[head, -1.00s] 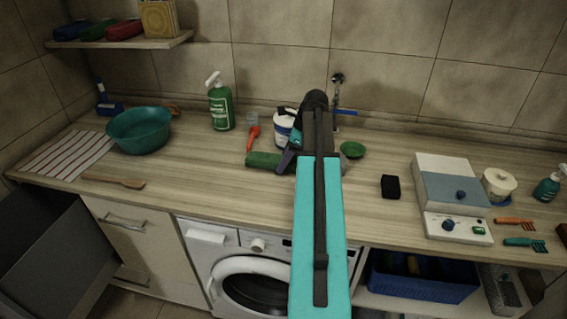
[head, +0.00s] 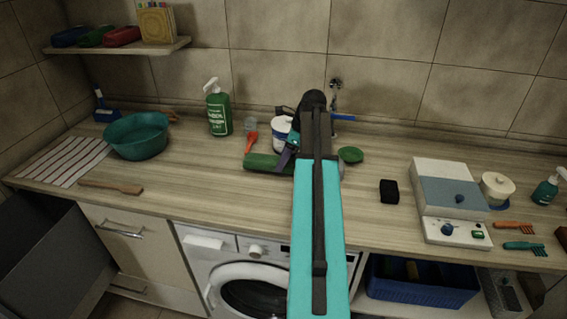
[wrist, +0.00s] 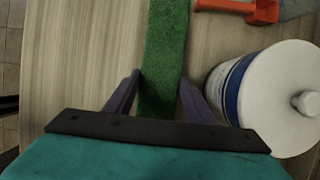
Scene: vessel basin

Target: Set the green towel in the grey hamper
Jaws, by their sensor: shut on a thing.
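The green towel (head: 262,162) is a rolled or folded strip lying on the wooden counter, in front of a white tub with a blue band. In the wrist view the towel (wrist: 166,45) runs up from between the purple fingers. My gripper (wrist: 160,88) is shut on it, one finger at each side; in the head view my gripper (head: 287,157) is at the towel's right part, and my arm hides that end. The towel still appears to rest on the counter. The grey hamper (head: 45,255) is a dark open box at the lower left, partly cut off.
The white tub (wrist: 262,95) stands close to the right finger. An orange-red tool (head: 251,143), a green spray bottle (head: 218,110) and a teal basin (head: 138,136) stand on the counter. A wooden brush (head: 111,187) lies near the front edge. The counter's left-middle is clear.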

